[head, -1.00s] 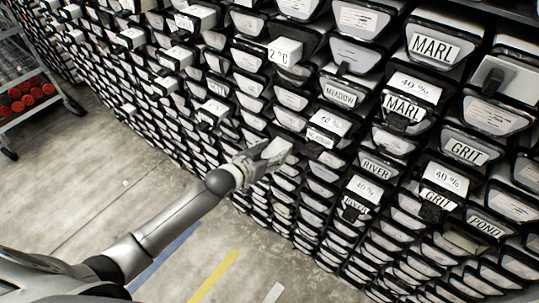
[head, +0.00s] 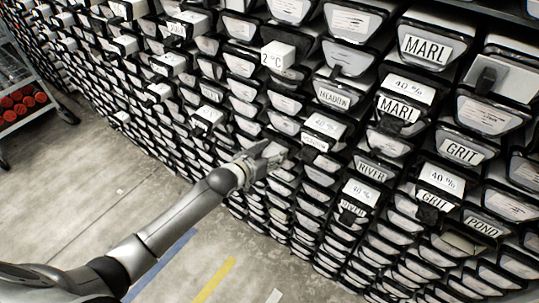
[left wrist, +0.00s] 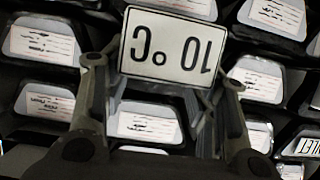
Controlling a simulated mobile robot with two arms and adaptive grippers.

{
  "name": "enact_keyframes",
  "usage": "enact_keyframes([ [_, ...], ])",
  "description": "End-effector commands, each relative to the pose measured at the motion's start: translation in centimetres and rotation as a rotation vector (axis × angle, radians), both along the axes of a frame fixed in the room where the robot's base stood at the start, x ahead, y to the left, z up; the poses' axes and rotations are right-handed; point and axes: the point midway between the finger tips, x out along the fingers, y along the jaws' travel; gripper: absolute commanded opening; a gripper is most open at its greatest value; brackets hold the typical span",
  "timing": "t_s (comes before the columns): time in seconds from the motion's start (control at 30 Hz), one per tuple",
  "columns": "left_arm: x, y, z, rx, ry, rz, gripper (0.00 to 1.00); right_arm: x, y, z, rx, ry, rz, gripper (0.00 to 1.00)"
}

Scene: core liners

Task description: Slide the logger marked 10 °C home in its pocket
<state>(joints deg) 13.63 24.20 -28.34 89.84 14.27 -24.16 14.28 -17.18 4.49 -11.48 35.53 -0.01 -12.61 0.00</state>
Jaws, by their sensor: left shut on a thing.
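The logger marked 10 °C (left wrist: 172,45) is a white block whose face reads upside down in the left wrist view. It sits between the two fingers of my left gripper (left wrist: 163,75), which is shut on it. In the head view my left gripper (head: 266,158) is at the rack front, with the logger's pale end (head: 275,150) just showing at its tips. How deep the logger sits in its pocket is hidden by the gripper. My right gripper is not in view.
The rack (head: 310,170) is packed with labelled, black-edged liner ends. Other white blocks stick out nearby, one marked 2 °C (head: 278,55) and several marked 40 % (head: 325,125). A cart with red-ended cylinders (head: 22,100) stands at the left. The floor (head: 110,190) is clear.

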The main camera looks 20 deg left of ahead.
Motion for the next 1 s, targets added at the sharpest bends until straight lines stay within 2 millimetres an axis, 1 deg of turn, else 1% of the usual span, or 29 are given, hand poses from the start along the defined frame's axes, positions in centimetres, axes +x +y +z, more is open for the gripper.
enact_keyframes([
  [0.5,1.3,-0.5,0.0,0.000,-0.001,0.000,0.23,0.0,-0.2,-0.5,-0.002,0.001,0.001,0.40],
  [0.53,1.3,-0.5,0.0,0.000,-0.001,0.000,0.54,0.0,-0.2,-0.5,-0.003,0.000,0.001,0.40],
  [0.7,1.2,-0.5,0.1,0.000,-0.001,0.000,0.76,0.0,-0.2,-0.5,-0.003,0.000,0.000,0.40],
  [0.73,1.2,-0.5,0.0,0.000,0.000,0.000,0.78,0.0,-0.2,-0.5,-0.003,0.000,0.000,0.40],
  [1.0,1.2,-0.4,-0.1,0.000,0.002,0.000,0.78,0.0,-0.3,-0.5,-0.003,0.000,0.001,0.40],
])
